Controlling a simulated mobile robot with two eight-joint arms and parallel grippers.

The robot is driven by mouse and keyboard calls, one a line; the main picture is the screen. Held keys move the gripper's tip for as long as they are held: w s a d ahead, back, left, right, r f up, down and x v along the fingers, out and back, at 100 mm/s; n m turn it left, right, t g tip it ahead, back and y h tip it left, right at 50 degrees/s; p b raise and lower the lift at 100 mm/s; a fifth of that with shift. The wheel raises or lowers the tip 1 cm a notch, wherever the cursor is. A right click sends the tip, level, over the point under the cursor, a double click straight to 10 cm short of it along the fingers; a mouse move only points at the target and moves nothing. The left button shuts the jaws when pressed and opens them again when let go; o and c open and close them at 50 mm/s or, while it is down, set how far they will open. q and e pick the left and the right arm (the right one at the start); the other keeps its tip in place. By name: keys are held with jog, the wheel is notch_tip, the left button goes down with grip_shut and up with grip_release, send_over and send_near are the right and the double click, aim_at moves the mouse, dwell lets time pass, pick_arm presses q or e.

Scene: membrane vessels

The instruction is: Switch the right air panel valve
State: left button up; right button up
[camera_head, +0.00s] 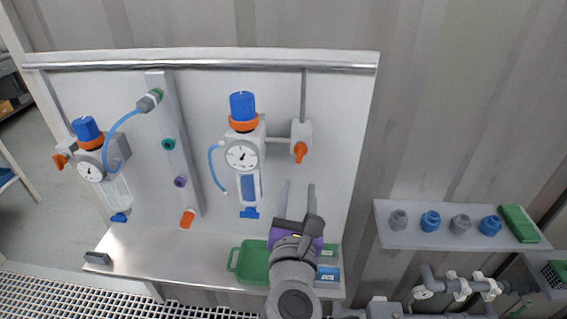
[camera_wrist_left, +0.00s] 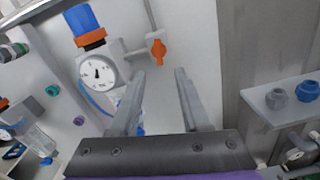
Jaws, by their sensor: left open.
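The right air panel valve has an orange handle (camera_head: 300,152) that hangs down from a grey block on the right of the panel. It also shows in the left wrist view (camera_wrist_left: 158,50), above and between my fingertips. My left gripper (camera_head: 299,184) is open and empty, just below the handle in the head view, fingers pointing up toward the panel. The fingers appear apart from the handle. A blue-topped regulator with a round gauge (camera_head: 242,156) is left of the valve and piped to it. My right gripper does not show.
A second regulator (camera_head: 90,168) with an orange handle (camera_head: 60,161) is at the panel's left. A manifold (camera_head: 180,170) and blue hoses lie between. A green tray (camera_head: 253,262) sits on the ledge below. A shelf (camera_head: 455,239) with blue and grey fittings is at right.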

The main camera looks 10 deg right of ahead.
aim_at(300, 155)
pick_arm(q)
jog(key=x, duration=1)
jog(key=shift+w, duration=0.35)
grip_shut()
